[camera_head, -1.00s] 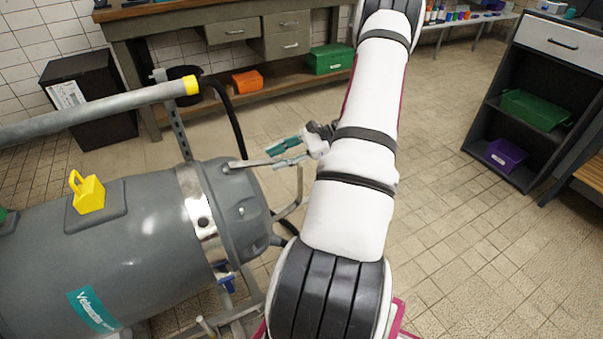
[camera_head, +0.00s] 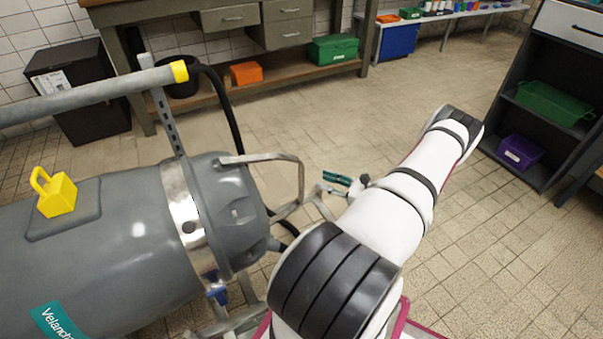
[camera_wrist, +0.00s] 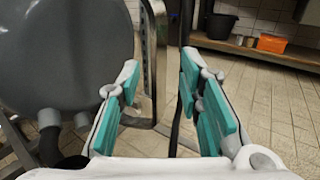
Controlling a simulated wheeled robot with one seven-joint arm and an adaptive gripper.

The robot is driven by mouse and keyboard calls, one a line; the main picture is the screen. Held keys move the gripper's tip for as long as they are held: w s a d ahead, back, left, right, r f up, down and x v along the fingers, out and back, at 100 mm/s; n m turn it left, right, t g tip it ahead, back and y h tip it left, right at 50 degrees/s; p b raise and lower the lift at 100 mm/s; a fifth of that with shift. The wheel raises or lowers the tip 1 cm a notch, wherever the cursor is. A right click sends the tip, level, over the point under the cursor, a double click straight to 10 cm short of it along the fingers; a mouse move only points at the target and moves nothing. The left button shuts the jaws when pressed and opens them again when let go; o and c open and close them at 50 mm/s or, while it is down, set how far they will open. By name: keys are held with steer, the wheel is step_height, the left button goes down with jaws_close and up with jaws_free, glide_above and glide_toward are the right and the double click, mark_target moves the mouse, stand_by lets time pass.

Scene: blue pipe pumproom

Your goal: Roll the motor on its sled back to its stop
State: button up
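The motor (camera_head: 130,235) is a big grey cylinder at the left in the head view, with a yellow lifting eye (camera_head: 56,195) on top and a steel band (camera_head: 186,225) near its end. A bent metal handle bar (camera_head: 275,157) sticks out beside that end. The motor also fills the left of the wrist view (camera_wrist: 65,50). My gripper (camera_head: 333,184) is just right of the bar, small and partly hidden by my arm. In the wrist view my gripper (camera_wrist: 160,75) has its teal-padded fingers apart, with nothing held. A grey metal upright shows beyond the gap. The sled's stop is not identifiable.
A grey pipe with a yellow end cap (camera_head: 180,71) runs above the motor. A black hose (camera_head: 230,120) hangs behind. A workbench (camera_head: 150,20) and a black cabinet (camera_head: 85,95) stand at the back, a dark shelf (camera_head: 535,100) at the right. The tiled floor between is clear.

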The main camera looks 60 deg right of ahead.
mark_target(301, 172)
steer(key=w, duration=0.3)
steer(key=w+b, duration=0.1)
steer(key=w, duration=0.5)
steer(key=shift+w+a+b, duration=0.25)
steer(key=shift+w+b, duration=0.1)
jaws_close()
